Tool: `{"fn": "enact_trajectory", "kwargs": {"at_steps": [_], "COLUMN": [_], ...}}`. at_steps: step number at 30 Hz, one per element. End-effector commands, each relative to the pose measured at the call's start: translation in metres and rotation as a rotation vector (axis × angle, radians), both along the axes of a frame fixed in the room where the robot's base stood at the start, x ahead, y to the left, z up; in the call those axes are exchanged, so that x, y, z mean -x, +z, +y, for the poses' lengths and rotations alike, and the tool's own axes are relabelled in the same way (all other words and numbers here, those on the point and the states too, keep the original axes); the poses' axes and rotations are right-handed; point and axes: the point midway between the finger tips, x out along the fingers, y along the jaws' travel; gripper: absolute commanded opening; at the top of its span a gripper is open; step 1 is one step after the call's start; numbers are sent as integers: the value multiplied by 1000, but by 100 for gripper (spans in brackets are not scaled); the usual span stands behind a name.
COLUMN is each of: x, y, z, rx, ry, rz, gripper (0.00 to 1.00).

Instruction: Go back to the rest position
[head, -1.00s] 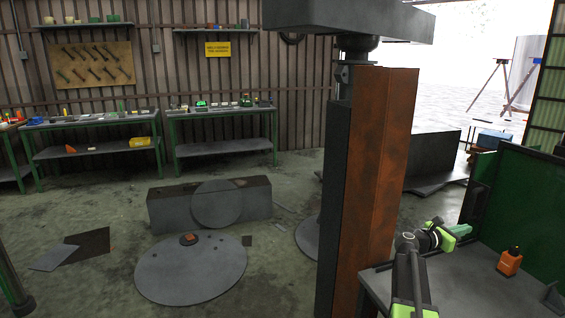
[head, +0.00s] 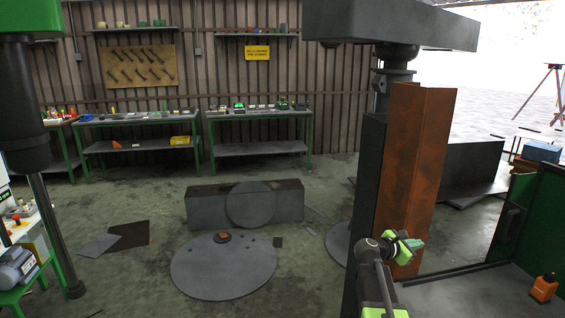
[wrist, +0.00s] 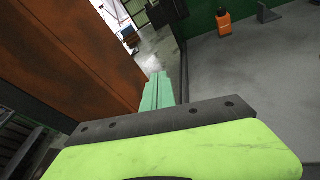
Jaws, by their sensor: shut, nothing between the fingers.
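My gripper (head: 413,245) is at the lower right of the head view, in front of the rusty brown column and left of the grey bench top. Its green fingers look closed together with nothing between them. In the wrist view the gripper's fingers (wrist: 158,92) point up the picture, past the lime green housing at the bottom. The column's rusty face fills the left of that view.
The rusty column (head: 415,165) stands close behind my gripper. A bench (head: 465,295) with green walls and an orange bottle (head: 544,287) is at the right. A green machine (head: 22,100) is at the left edge. Round plates (head: 225,275) lie on the floor. Worktables (head: 259,115) line the back wall.

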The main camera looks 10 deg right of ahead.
Motion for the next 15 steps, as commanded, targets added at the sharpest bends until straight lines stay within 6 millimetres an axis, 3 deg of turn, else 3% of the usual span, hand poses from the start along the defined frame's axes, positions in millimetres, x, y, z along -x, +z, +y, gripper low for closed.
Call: {"fn": "enact_trajectory", "kwargs": {"at_steps": [1,3,5,9,12,15], "x": [4,12,24,68,112,147], "y": [-2,-26,-47,-94,-121,-134], "z": [43,99,146,251,315,360], "rx": [-115,-320,-502,-915,-1161,-1300], "ry": [1,-42,-110,-386,-708,-1074], "rz": [-65,-174,-258,-414,-495,-558], "gripper": [0,0,0,0,0,0]}}
